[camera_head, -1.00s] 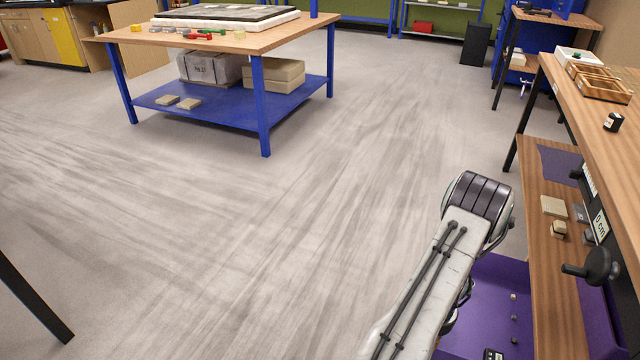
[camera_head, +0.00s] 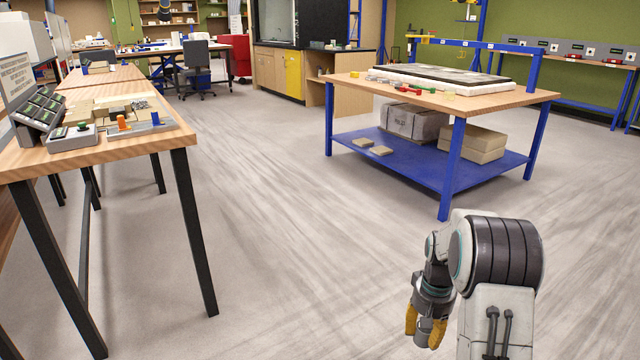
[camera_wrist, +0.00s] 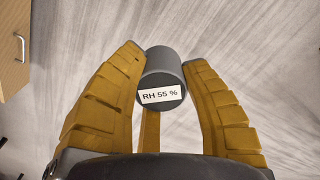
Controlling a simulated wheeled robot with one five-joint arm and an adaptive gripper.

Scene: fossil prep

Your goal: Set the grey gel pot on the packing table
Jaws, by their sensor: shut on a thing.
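The grey gel pot (camera_wrist: 162,68) is a small grey cylinder with a white label reading "RH 55 %" in the wrist view. My gripper (camera_wrist: 160,85) is shut on it, with yellow fingers on both sides and a third finger behind. In the head view my gripper (camera_head: 427,335) hangs low over the floor, fingers down; the pot is not clearly visible there. No table is labelled as the packing table. A wooden table with black legs (camera_head: 170,139) stands at left, and a blue-legged table (camera_head: 545,96) stands at back right.
The left table holds a grey control panel (camera_head: 38,108) and small parts near its front edge. The blue-legged table bears a dark slab (camera_head: 450,76), with boxes (camera_head: 470,145) on its shelf. Open floor lies between the tables. A grey chair (camera_head: 196,65) stands farther back.

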